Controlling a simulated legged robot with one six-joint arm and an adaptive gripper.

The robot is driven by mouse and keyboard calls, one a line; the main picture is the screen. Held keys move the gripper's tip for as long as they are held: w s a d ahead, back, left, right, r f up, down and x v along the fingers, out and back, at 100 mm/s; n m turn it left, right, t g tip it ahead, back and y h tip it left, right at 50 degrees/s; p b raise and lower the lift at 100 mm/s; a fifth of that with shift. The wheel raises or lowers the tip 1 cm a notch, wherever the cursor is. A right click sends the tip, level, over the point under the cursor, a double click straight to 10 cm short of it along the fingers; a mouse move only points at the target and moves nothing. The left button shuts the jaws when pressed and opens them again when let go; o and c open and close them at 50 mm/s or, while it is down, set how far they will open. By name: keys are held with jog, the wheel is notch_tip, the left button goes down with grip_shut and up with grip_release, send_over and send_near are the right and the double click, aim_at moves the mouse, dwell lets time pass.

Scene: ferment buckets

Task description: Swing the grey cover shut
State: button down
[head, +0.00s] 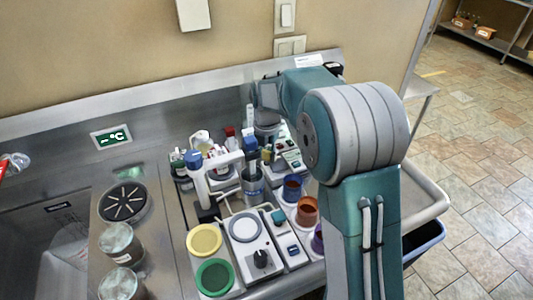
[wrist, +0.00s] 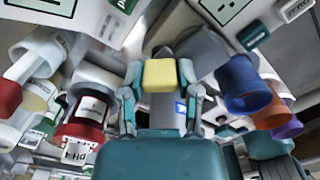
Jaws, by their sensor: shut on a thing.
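In the wrist view, my gripper (wrist: 160,92) has its two fingers close on either side of a yellow tab (wrist: 160,74) and is shut on it. A rounded grey part (wrist: 203,50) lies right behind the tab and looks like the grey cover; whether the tab belongs to it is hard to tell. In the head view, my gripper (head: 268,95) is at the back of the counter, above a grey container (head: 266,124). My wrist partly hides this spot, so the cover's angle cannot be told there.
A white stand with a blue top (head: 195,165), a hotplate (head: 250,240) and yellow (head: 204,240) and green (head: 215,276) discs crowd the counter in front. Blue (head: 292,187) and orange (head: 307,211) cups stand near my arm. A steel sink (head: 50,240) is at left.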

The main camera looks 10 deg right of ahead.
aim_at(266, 150)
jog(key=shift+w+n, duration=0.1)
jog(key=shift+n, duration=0.5)
jog(key=shift+c, duration=1.6)
grip_release()
jog(key=shift+w, duration=0.1)
jog(key=shift+a, duration=0.1)
notch_tip(266, 150, up, 11)
jog(key=shift+r, duration=0.4)
